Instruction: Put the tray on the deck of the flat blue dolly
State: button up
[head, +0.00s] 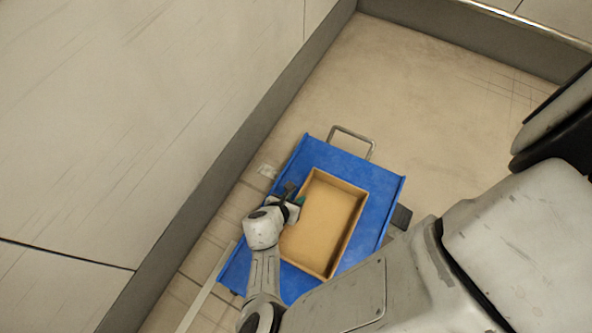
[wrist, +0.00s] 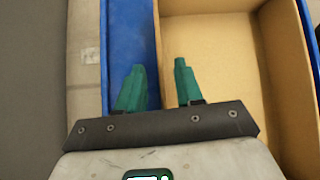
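The tan tray (head: 326,222), open and empty, lies on the deck of the flat blue dolly (head: 345,164). Blue deck shows around much of the tray. My gripper (head: 296,193) is at the tray's left long wall in the head view. In the wrist view the two green fingertips of my gripper (wrist: 160,82) are apart. One is over the blue deck (wrist: 128,35) outside the wall, the other over the inside of the tray (wrist: 215,60). The wall lies between them with gaps visible on both sides. My arm hides part of the deck and tray edge.
The dolly has a metal handle (head: 353,138) at its far end and a dark wheel (head: 402,216) at its right. A grey wall (head: 160,110) with a dark base runs along the left. Open floor (head: 430,110) lies beyond the dolly.

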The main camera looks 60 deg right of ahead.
jog(key=p+v, duration=0.3)
jog(key=v, duration=0.7)
jog(key=s+d+r+m+g, duration=0.1)
jog(key=s+d+r+m, duration=0.1)
jog(key=s+d+m, duration=0.45)
jog(key=s+d+r+m+g, duration=0.2)
jog(key=s+r+m, duration=0.1)
jog(key=s, duration=0.6)
jog(key=s+d+r+m+g, duration=0.1)
jog(key=s+d+r+m, duration=0.1)
jog(key=s+d+m, duration=0.4)
jog(key=w+a+r+m+t+y, duration=0.2)
jog(key=w+a+r+y, duration=0.2)
jog(key=w+a, duration=0.1)
jog(key=w+a+r+m+t+y, duration=0.2)
jog(key=w+a+r+t+y, duration=0.1)
jog(key=w, duration=0.5)
jog(key=shift+a+r+t+y, duration=0.3)
jog(key=shift+a+r+y, duration=0.35)
jog(key=shift+a+y, duration=0.4)
jog(key=shift+a, duration=0.1)
